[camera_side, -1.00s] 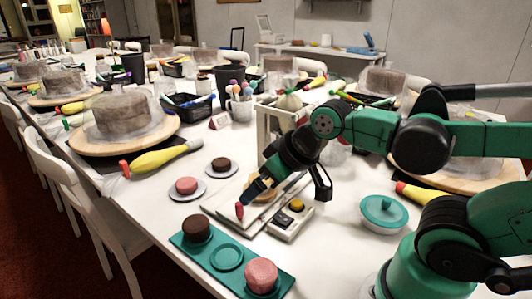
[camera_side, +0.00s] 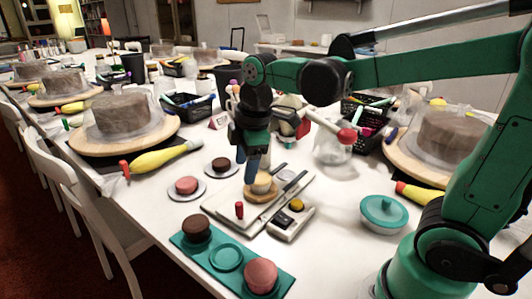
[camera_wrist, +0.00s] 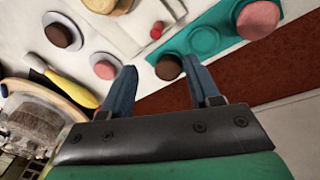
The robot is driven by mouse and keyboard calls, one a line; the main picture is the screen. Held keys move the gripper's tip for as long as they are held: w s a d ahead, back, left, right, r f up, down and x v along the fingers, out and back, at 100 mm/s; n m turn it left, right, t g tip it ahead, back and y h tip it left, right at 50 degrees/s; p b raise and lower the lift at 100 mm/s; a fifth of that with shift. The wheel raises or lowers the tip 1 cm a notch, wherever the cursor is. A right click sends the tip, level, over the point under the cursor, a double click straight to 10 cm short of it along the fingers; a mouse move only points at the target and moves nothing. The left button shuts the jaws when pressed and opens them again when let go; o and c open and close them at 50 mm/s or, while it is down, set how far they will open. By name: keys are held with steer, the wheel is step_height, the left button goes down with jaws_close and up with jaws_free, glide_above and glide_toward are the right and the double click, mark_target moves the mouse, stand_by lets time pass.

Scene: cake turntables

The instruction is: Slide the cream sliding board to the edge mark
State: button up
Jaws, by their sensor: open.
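The cream sliding board (camera_side: 228,216) lies on the white table, with a small upright red knob (camera_side: 239,209) near its front end. A round wooden piece (camera_side: 262,195) with a pale cake (camera_side: 261,182) sits toward its back. The board's front part (camera_wrist: 130,37) and the red knob (camera_wrist: 156,29) also show in the wrist view. My gripper (camera_side: 252,176) points down, open and empty, apart from the knob; its fingers also show in the wrist view (camera_wrist: 159,67). In the side view its fingers partly cover the area behind the pale cake. I cannot make out the edge mark.
A teal tray (camera_side: 265,272) with a dark and a pink cake stands in front. A pale box with a yellow button (camera_side: 290,222) is to the right. Two small plated cakes (camera_side: 188,188) stand left. A teal lidded bowl (camera_side: 384,212) is farther right.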

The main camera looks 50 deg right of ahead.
mark_target(267, 178)
steer(key=w+n, duration=0.1)
steer(key=n, duration=0.1)
steer(key=w+f+n+g, duration=0.1)
steer(key=n, duration=0.1)
steer(key=w+n+g, duration=0.1)
steer(key=n, duration=0.1)
steer(key=shift+d+f, duration=0.2)
steer(key=shift+d, duration=0.05)
step_height(267, 178, down, 9)
steer(key=shift+f, duration=0.1)
jaws_close()
steer(key=shift+d, duration=0.15)
steer(key=shift+d, duration=4.7)
jaws_free()
